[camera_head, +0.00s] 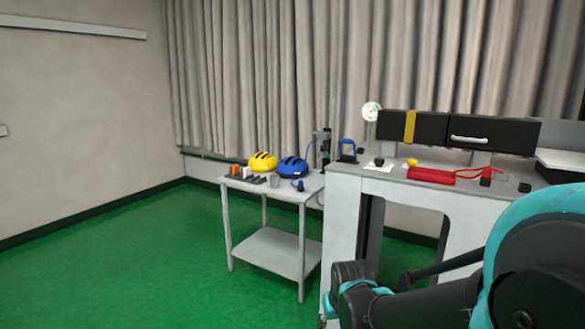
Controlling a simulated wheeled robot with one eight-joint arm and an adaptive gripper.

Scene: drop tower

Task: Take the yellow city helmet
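The yellow city helmet (262,161) sits on top of a small light grey side table (285,193), towards its back left. It is dome-shaped with dark vent slots. A blue helmet (292,167) sits just to its right and seems to touch or nearly touch it. My dark and teal arm fills the lower right of the picture, well to the right of and nearer than the side table. My gripper's fingertips do not show, so I cannot see whether it is open.
Small orange and dark items (236,170) lie at the table's left. A taller bench (345,200) stands right of it, bearing a red case (431,175) and a blue-handled item (347,149). Green floor (120,260) is clear at left and front. Grey curtains hang behind.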

